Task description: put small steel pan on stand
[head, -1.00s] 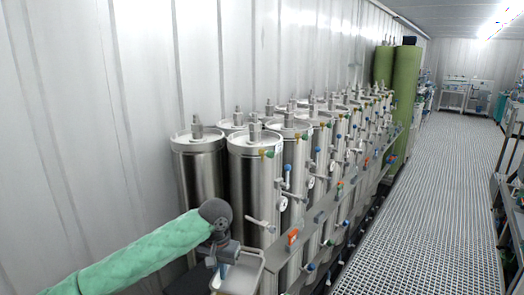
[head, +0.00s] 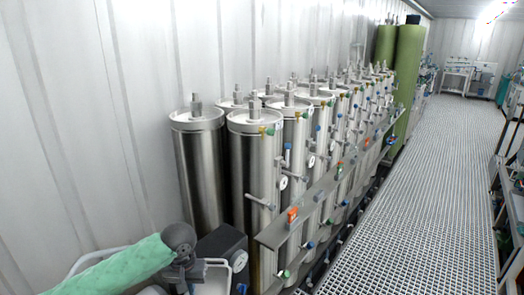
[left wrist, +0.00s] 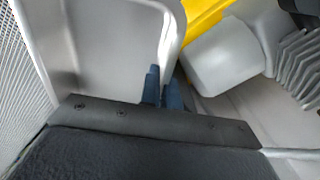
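The small steel pan (left wrist: 100,40) is a light grey, shallow, round-cornered pan at the upper left of the left wrist view. Part of it shows at the bottom of the head view (head: 217,278), beside my gripper and cut off by the frame edge. My left gripper (left wrist: 162,92) has its two blue fingers close together, one on each side of the pan's wall, and looks shut on its rim. In the head view my left gripper (head: 188,288) is mostly hidden at the bottom edge. I cannot pick out the stand for sure. My right gripper is not in view.
A dark box with a gauge (head: 222,242) stands just behind the pan. Steel cylinders (head: 255,165) with valves line the wall. A pale rounded rim (head: 85,262) lies at lower left. In the wrist view a yellow part (left wrist: 205,15) and grey fittings (left wrist: 225,58) are close by.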

